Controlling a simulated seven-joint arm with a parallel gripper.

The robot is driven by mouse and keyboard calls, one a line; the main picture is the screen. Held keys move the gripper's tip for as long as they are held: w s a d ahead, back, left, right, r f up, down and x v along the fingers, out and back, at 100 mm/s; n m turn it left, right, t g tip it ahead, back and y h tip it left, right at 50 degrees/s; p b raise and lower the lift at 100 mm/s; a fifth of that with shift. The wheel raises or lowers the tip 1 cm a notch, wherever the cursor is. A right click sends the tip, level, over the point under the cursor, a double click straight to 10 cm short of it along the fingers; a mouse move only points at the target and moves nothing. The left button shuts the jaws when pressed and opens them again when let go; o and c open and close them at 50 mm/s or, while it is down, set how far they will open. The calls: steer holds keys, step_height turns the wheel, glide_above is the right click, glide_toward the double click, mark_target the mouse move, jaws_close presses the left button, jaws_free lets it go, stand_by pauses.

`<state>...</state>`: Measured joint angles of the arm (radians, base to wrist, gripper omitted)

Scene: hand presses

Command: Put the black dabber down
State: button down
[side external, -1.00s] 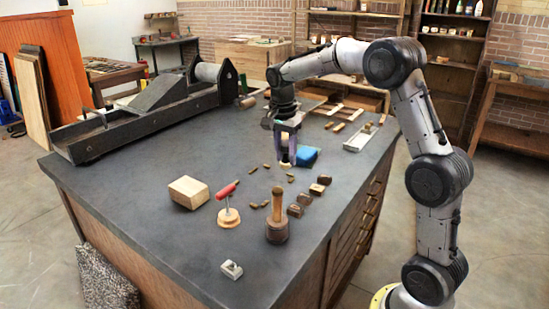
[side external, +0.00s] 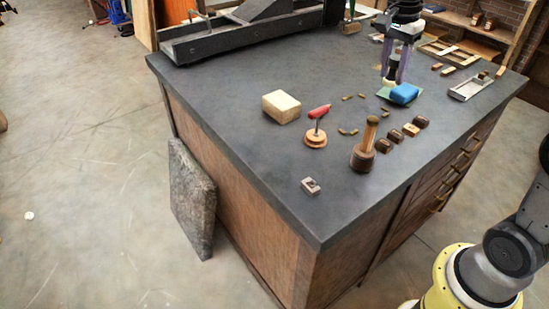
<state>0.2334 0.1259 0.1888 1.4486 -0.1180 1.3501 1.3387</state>
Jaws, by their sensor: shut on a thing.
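My gripper (side external: 391,72) points down over the far right part of the bench. It is shut on the black dabber (side external: 391,65), a small piece with a dark upper part and a pale lower end. The fingers hide much of it. Its lower end is just above or at a green plate (side external: 384,93); I cannot tell whether it touches.
A long press (side external: 240,35) lies at the back left.

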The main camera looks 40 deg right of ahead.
steer(key=s+a+n, duration=0.2)
steer(key=s+a, duration=0.1)
steer(key=a, duration=1.9)
steer(key=w+a+f, duration=0.1)
steer(key=w+f, duration=0.3)
steer(key=w+a+f, duration=0.1)
steer(key=w+f, duration=0.3)
steer(key=f, duration=0.1)
steer(key=w+a+f, duration=0.1)
steer(key=w+f, duration=0.3)
steer(key=w, duration=0.1)
steer(key=shift+f, duration=0.3)
steer(key=shift+w+a+f, duration=0.15)
steer(key=shift+w+f, duration=0.4)
steer(key=shift+f, duration=1.65)
